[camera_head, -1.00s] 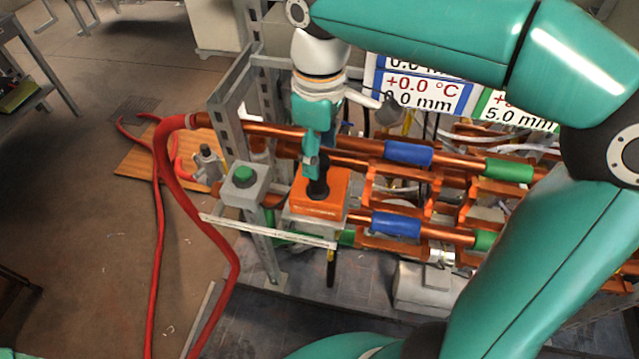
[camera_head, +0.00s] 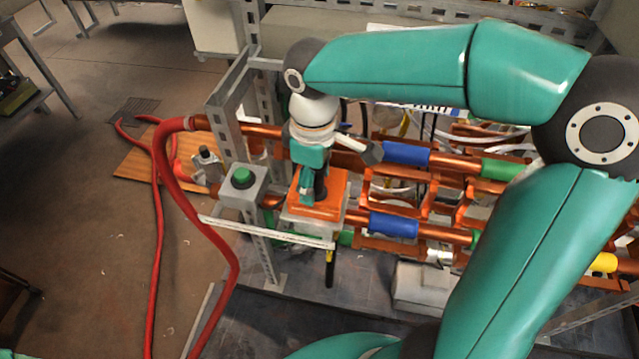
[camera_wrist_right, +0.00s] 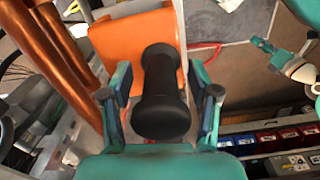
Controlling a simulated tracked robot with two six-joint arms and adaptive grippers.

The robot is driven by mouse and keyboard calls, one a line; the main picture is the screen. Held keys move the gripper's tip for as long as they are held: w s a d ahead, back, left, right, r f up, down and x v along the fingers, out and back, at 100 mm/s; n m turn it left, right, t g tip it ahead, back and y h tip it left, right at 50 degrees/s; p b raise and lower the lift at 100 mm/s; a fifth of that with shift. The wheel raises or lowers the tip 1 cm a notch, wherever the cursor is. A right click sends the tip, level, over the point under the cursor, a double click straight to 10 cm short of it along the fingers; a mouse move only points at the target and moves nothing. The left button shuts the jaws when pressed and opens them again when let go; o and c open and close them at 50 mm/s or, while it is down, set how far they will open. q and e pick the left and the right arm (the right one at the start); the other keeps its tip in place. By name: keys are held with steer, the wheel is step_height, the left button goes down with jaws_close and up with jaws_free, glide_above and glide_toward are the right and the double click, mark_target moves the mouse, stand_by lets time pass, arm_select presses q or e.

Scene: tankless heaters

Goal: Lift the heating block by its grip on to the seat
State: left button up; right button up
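The heating block (camera_head: 335,187) is an orange block with an upright black grip (camera_head: 320,187). It rests on a pale grey support beside the copper pipes in the head view. My right gripper (camera_head: 310,188) is down around the grip from above. In the right wrist view the block (camera_wrist_right: 135,40) lies beyond the black grip (camera_wrist_right: 161,95). The open fingers of my right gripper (camera_wrist_right: 161,75) stand on either side of the grip, with gaps visible. Part of my left gripper (camera_wrist_right: 280,58) seems to show at the upper right there; its opening is unclear. I cannot identify the seat.
A green button box (camera_head: 242,182) stands on the frame left of the block. A red hose (camera_head: 190,205) curves down at the left. Copper pipes with blue sleeves (camera_head: 393,224) run to the right. A pale bar (camera_head: 268,232) crosses in front of the block.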

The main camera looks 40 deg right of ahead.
jaws_close()
steer(key=shift+r, duration=0.2)
stand_by(0.3)
